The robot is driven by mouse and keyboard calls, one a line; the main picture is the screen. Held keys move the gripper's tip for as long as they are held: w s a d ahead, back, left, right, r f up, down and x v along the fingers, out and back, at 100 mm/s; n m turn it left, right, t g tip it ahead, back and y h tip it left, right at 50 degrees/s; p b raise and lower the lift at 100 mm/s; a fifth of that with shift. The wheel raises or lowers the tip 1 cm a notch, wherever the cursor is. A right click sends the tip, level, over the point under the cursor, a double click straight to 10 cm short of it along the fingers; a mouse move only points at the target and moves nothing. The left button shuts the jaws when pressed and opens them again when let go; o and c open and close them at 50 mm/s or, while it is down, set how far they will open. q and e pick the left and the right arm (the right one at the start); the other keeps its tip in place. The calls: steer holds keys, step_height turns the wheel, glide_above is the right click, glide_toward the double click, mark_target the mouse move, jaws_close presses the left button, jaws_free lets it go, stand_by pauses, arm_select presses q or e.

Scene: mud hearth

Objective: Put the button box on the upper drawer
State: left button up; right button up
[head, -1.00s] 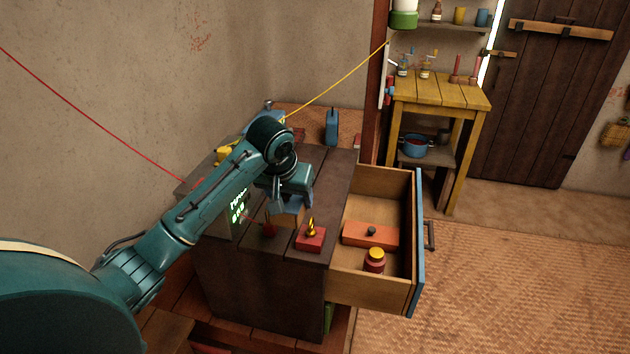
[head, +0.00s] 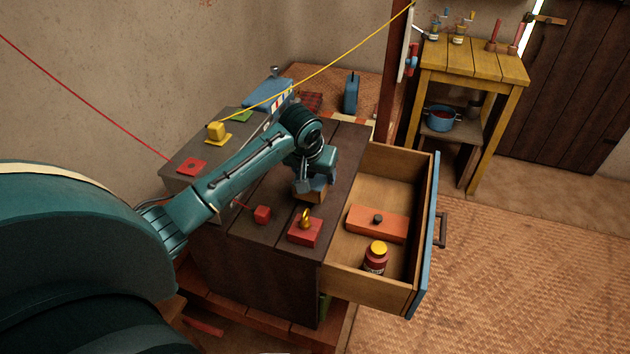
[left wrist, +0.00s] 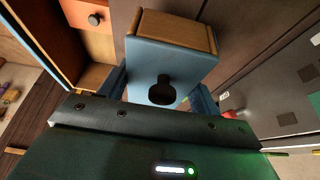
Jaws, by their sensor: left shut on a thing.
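The button box (head: 314,193), a small light-wood box with a blue face and a black knob, is in my left gripper (head: 311,180). The gripper is shut on it over the dark cabinet top, left of the open drawer. In the left wrist view the box (left wrist: 172,62) sits between the fingers, knob towards the camera. I cannot tell how far it is above the wood. The upper drawer (head: 392,172) is pulled out, with a blue front. It holds an orange box (head: 377,224) with a dark knob and a jar (head: 376,260) with a yellow lid. My right gripper is not in view.
A red block with a brass padlock (head: 304,232) and a small red cube (head: 262,214) stand near the cabinet's front edge. A yellow block (head: 216,131) is further left. The drawer's far end is clear. A yellow table (head: 474,62) stands behind.

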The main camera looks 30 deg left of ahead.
arm_select(q)
steer(key=shift+f, duration=1.65)
steer(key=shift+f, duration=0.1)
steer(key=o, duration=0.9)
steer(key=shift+o, duration=1.2)
